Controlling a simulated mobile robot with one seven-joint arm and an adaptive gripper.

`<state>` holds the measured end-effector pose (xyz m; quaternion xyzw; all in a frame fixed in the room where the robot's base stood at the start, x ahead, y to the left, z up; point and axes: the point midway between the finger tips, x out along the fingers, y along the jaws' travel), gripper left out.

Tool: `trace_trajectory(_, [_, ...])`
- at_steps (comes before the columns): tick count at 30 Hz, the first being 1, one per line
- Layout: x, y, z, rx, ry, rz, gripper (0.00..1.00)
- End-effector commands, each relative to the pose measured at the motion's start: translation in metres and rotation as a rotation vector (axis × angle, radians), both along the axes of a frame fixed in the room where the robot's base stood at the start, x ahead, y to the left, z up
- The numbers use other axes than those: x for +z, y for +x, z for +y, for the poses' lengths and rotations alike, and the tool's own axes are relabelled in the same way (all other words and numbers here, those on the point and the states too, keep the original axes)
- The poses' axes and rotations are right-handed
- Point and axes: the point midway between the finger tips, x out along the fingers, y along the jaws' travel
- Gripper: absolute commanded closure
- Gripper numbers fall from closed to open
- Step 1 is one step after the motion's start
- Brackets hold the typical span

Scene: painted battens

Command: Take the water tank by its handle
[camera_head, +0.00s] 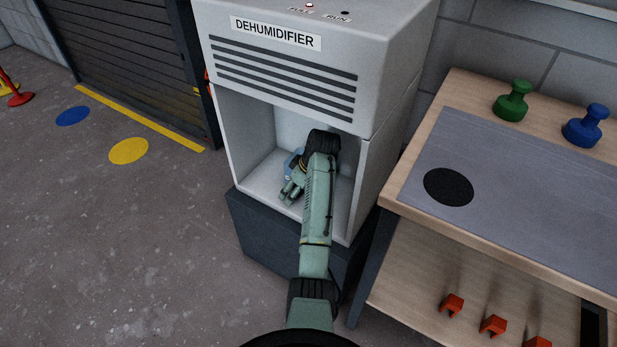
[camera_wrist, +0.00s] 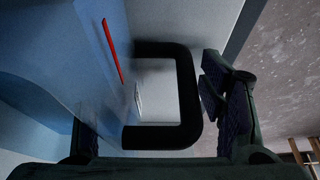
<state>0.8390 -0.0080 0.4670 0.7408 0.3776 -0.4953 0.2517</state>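The water tank (camera_wrist: 50,60) is a translucent blue box with a red line on its side, filling the left of the wrist view. Its black C-shaped handle (camera_wrist: 188,95) stands out from the tank in the middle of that view. My gripper (camera_wrist: 150,108) is open, one finger at the lower left beside the tank and one to the right of the handle. The handle lies between the fingers in this view; I cannot tell whether either touches it. In the head view my gripper (camera_head: 290,188) is inside the dehumidifier's bay, and my arm hides most of the tank (camera_head: 293,160).
The white dehumidifier (camera_head: 285,75) has an open front bay and stands on a dark base (camera_head: 270,240). A wooden workbench (camera_head: 410,190) with a green knob (camera_head: 513,100) and a blue knob (camera_head: 586,125) stands close at the right.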

Motion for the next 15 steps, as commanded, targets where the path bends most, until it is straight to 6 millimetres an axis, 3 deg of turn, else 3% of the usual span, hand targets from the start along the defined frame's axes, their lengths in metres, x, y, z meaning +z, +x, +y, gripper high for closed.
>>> trace_trajectory(15, [0.0004, 0.0002, -0.0001, 0.0, -0.001, -0.001, 0.73])
